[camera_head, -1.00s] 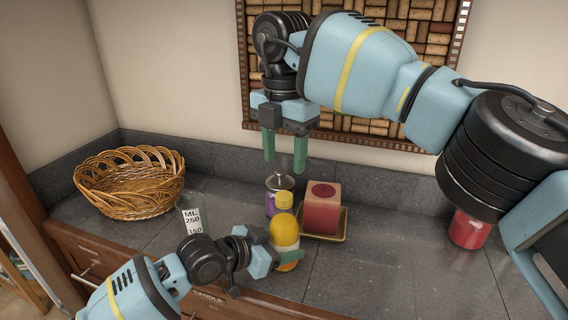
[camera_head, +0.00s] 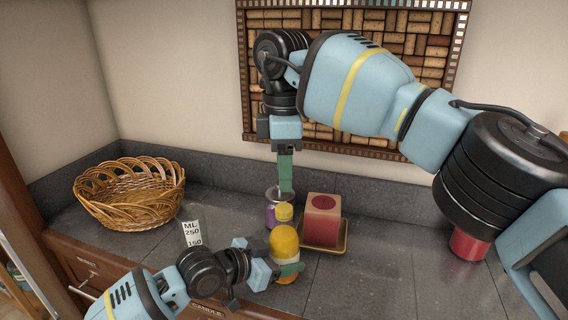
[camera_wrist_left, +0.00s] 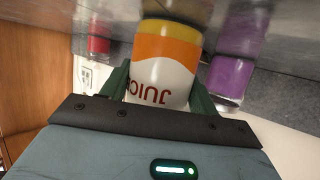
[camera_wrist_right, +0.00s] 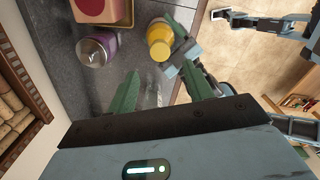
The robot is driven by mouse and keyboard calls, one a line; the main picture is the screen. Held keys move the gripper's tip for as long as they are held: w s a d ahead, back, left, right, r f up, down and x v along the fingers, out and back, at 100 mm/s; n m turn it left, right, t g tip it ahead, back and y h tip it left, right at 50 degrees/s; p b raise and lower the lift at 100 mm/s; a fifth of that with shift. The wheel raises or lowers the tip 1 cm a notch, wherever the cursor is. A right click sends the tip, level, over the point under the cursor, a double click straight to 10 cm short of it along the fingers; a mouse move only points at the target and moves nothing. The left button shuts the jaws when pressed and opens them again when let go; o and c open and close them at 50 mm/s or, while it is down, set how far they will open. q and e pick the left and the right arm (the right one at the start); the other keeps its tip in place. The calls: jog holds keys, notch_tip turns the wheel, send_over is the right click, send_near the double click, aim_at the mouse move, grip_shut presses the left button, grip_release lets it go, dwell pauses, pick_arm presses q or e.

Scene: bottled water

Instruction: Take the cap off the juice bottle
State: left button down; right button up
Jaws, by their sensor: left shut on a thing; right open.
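The juice bottle (camera_head: 284,242) has an orange-and-white body and a yellow cap (camera_head: 284,213), which is on it. My left gripper (camera_head: 289,270) is shut around its lower body. The left wrist view shows the bottle's "JUICE" label (camera_wrist_left: 160,72) between the fingers. The bottle looks roughly upright. My right gripper (camera_head: 285,188) points down, open and empty, above and behind the bottle, apart from the cap. In the right wrist view, the yellow cap (camera_wrist_right: 160,48) lies beyond the open fingers (camera_wrist_right: 158,85).
A purple jar (camera_head: 271,212) stands just behind the bottle. A red candle (camera_head: 322,220) on a gold tray is to its right. A clear measuring container (camera_head: 192,228) and a wicker basket (camera_head: 130,190) are left. A red object (camera_head: 468,245) sits at right. The counter between is clear.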

aim_at(284, 207)
jog(key=shift+f, duration=3.8)
jog(key=c, duration=1)
jog(key=shift+c, duration=0.2)
